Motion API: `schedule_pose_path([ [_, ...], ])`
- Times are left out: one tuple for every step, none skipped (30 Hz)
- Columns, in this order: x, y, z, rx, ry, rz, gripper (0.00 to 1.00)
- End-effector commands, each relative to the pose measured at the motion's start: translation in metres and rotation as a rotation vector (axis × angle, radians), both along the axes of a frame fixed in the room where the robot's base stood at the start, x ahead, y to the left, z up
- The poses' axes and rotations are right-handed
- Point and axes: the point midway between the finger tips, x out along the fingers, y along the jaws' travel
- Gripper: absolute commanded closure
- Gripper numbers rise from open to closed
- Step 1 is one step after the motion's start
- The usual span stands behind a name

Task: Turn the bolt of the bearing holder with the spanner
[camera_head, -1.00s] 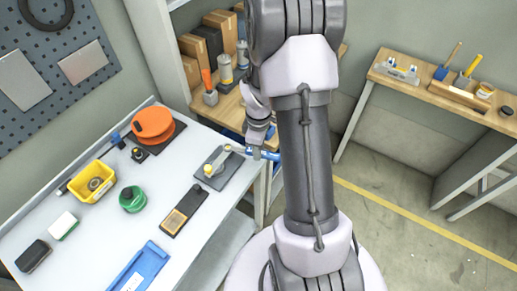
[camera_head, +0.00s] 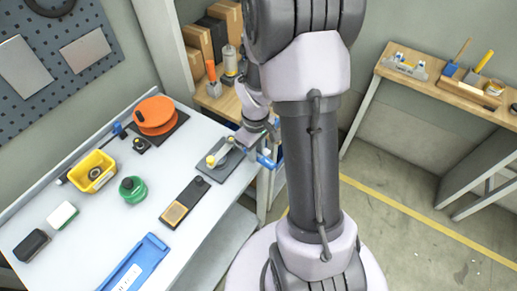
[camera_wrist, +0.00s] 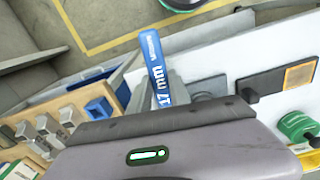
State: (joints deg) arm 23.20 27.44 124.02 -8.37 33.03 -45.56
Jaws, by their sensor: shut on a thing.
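The blue spanner (camera_wrist: 153,62), marked 17 mm, is in my gripper (camera_wrist: 174,92), whose jaws are shut on it in the wrist view. In the head view, the spanner's blue handle (camera_head: 267,161) shows at the table's right edge, beside my gripper (camera_head: 262,143). A grey plate (camera_head: 237,173) with a light bar and yellow-topped parts, apparently the bearing holder, lies just left of my gripper. It is partly seen in the wrist view as a grey block (camera_wrist: 209,88). The spanner's far end and its contact with any bolt are hidden.
On the white table (camera_head: 100,235) are a dark plate with an orange panel (camera_head: 174,212), a green spool (camera_head: 132,189), an orange disc (camera_head: 155,115), a yellow bin (camera_head: 106,171) and a blue tray (camera_head: 140,262). A wooden bench (camera_head: 440,92) stands right; open floor lies between.

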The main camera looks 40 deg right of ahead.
Motion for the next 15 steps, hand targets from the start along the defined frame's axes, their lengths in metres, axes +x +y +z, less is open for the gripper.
schedule_pose_path([
  [0.0,0.0,0.0,0.0,0.0,-0.004,1.0],
  [0.0,0.0,0.0,0.0,0.0,-0.004,1.0],
  [0.0,0.0,0.001,0.0,0.0,-0.004,1.0],
  [0.0,0.0,0.001,0.0,0.0,-0.003,1.0],
  [0.0,0.0,0.001,0.0,0.0,-0.003,1.0],
  [0.0,0.0,0.001,0.0,0.0,-0.003,1.0],
  [0.0,0.0,0.001,0.0,0.0,-0.004,1.0],
  [0.0,0.001,0.0,0.0,0.0,-0.011,1.0],
  [0.0,0.003,0.0,0.0,-0.001,-0.028,1.0],
  [0.0,0.005,-0.001,-0.001,-0.001,-0.049,1.0],
  [-0.001,0.008,-0.001,-0.001,-0.001,-0.073,1.0],
  [-0.001,0.011,-0.001,-0.001,-0.001,-0.105,1.0],
  [-0.002,0.014,-0.002,-0.001,-0.001,-0.128,1.0],
  [-0.002,0.016,-0.002,-0.001,-0.001,-0.148,1.0],
  [-0.002,0.018,-0.001,-0.001,-0.001,-0.171,1.0],
])
